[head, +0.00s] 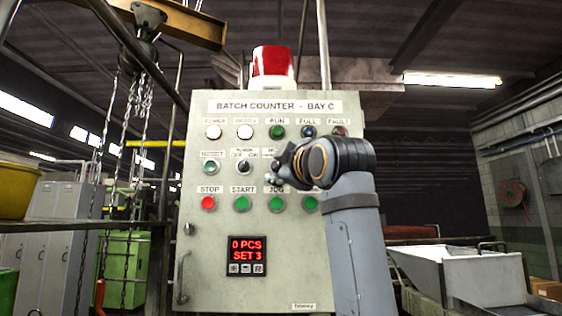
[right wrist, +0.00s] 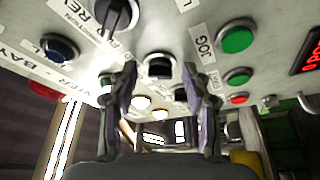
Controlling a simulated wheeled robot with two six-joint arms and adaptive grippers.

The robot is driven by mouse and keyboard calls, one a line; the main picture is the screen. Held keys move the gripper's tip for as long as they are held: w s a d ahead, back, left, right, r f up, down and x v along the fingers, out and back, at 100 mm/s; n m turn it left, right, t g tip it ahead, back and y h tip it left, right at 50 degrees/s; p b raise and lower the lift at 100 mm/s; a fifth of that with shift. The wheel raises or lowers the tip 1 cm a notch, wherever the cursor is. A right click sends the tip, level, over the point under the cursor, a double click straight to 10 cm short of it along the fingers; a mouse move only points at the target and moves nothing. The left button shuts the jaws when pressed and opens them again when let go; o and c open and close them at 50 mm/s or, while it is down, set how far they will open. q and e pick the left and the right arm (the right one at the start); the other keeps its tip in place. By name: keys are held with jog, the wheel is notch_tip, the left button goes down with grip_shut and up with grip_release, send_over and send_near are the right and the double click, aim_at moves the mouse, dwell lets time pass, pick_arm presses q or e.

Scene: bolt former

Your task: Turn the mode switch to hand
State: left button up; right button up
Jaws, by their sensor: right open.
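The control panel (head: 225,230) faces me, headed "BATCH COUNTER - BAY C". My right gripper (head: 275,174) is in front of its middle row, just right of an OFF/ON selector (head: 243,167). It hides the switch behind it in the head view. In the right wrist view my right gripper (right wrist: 166,95) is open, one finger on each side of a black selector knob (right wrist: 160,67), which I take by its position to be the mode switch. Its label and setting cannot be read, and I cannot tell whether the fingers touch it. My left gripper is not in view.
Below are a red STOP button (head: 208,203), a green START button (head: 242,203) and JOG (head: 278,204). A direction selector (right wrist: 118,15) is beside the knob in the wrist view. A counter display (head: 247,256) reads "0 PCS SET 3". Chains (head: 133,120) hang at left.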

jog(key=shift+c, duration=0.4)
grip_shut()
